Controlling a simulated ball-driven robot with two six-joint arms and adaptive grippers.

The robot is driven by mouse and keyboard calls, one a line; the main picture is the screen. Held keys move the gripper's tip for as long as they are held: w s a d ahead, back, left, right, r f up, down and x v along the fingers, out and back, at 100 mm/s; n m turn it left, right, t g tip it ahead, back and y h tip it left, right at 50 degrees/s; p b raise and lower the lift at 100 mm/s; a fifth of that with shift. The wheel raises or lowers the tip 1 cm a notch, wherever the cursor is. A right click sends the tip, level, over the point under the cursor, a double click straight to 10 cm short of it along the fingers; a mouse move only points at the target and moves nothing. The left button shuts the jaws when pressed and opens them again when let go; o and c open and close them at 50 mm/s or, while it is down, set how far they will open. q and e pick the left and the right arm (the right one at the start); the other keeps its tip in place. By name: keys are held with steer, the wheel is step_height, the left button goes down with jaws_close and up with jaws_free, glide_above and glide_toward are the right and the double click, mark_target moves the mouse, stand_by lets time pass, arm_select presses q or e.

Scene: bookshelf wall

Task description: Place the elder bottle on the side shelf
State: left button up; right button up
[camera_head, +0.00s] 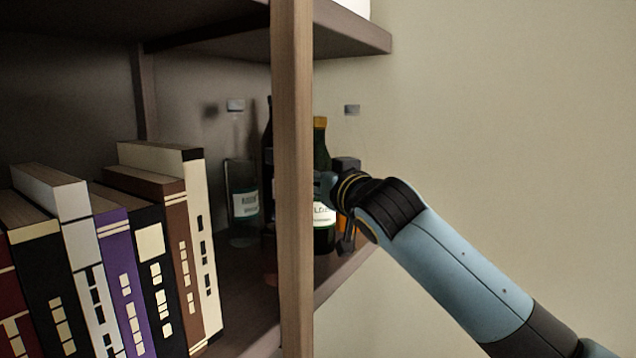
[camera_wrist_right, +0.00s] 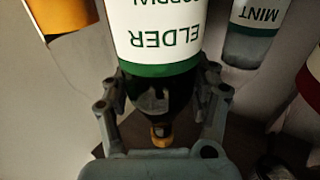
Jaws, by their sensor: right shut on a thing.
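The elder bottle (camera_head: 320,155) is dark green with an orange-yellow cap and a white label, upright just right of the wooden post. In the right wrist view the elder bottle (camera_wrist_right: 158,38) shows upside down, its ELDER label facing the camera. My right gripper (camera_head: 332,188) reaches in from the right and is shut on the bottle. In the wrist view the fingers of the right gripper (camera_wrist_right: 160,90) are on both sides of it. The side shelf (camera_head: 340,277) is the short board right of the post. I cannot tell whether the bottle touches it. My left gripper is not in view.
A wooden post (camera_head: 293,200) stands close to the bottle's left. A clear labelled bottle (camera_head: 243,212) and a dark bottle (camera_head: 267,150) stand left of it. A MINT bottle (camera_wrist_right: 256,35) and an orange-labelled one (camera_wrist_right: 62,18) are nearby. Books (camera_head: 125,280) fill the left.

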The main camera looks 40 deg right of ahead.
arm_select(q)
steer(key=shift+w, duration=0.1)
arm_select(e)
steer(key=shift+r, duration=0.15)
steer(key=o, duration=1.3)
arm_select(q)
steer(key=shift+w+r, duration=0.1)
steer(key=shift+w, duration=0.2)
arm_select(e)
steer(key=o, duration=0.4)
arm_select(q)
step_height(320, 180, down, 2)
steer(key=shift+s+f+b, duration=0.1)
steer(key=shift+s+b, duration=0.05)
steer(key=shift+b, duration=0.95)
arm_select(e)
steer(key=s+a, duration=0.2)
steer(key=s, duration=0.9)
steer(key=shift+s+a, duration=0.2)
steer(key=shift+s, duration=0.2)
